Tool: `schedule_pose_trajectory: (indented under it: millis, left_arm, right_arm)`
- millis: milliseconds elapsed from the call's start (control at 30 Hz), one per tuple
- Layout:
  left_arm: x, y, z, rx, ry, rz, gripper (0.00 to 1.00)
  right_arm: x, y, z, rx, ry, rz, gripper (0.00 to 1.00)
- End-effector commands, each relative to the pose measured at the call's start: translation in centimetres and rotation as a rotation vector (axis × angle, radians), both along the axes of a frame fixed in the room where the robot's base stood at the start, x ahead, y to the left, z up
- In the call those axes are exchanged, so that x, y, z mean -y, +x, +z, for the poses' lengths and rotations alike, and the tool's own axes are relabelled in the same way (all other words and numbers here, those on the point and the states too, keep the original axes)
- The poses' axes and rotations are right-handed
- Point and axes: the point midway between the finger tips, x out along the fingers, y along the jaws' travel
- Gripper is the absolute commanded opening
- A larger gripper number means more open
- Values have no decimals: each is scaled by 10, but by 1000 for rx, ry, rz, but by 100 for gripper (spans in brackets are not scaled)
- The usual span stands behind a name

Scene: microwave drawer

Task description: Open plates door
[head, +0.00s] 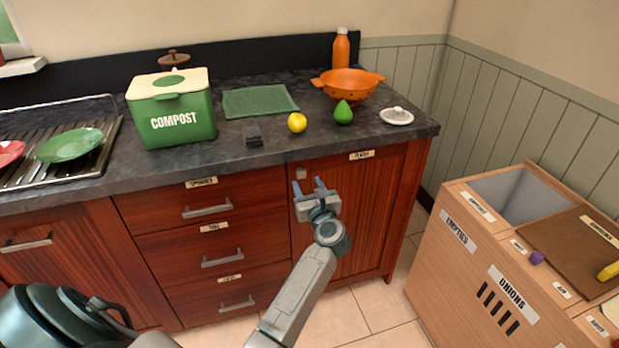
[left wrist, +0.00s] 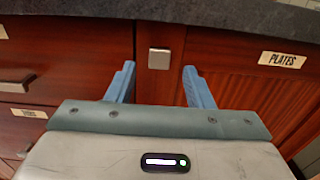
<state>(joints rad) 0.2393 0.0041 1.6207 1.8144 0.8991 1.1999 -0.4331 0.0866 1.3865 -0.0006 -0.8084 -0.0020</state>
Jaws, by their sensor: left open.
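The plates door (head: 352,225) is a reddish wood cupboard door at the right end of the counter, and it is shut. Its "PLATES" label shows in the left wrist view (left wrist: 282,60). A small square metal knob (head: 301,173) sits at the door's upper left; it also shows in the left wrist view (left wrist: 159,59). My left gripper (head: 309,188) is open and empty in front of the door, just below the knob. In the left wrist view its blue fingers (left wrist: 158,84) stand either side of the knob, apart from it. My right gripper is not in view.
Drawers with bar handles (head: 207,210) are left of the door. The counter (head: 210,165) overhangs above, bearing a compost bin (head: 172,108), a lemon (head: 297,123) and an orange colander (head: 347,84). A wooden bin unit (head: 470,260) stands at right; open floor lies between.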

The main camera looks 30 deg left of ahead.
Motion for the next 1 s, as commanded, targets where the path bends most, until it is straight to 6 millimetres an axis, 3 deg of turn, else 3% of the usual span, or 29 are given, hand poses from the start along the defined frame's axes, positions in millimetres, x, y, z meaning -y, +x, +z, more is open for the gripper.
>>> schedule_pose_trajectory:
  millis: [233, 633, 867, 1000]
  left_arm:
    - [-27, 23, 1, -1, 2, 0, 47]
    - [-32, 27, -1, -2, 1, -1, 47]
    - [-32, 27, -1, -2, 2, -1, 2]
    - [-32, 27, -1, -2, 2, -1, 0]
  right_arm:
    - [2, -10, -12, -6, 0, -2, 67]
    - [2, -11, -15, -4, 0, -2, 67]
    - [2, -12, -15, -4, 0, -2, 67]
    - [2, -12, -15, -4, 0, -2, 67]
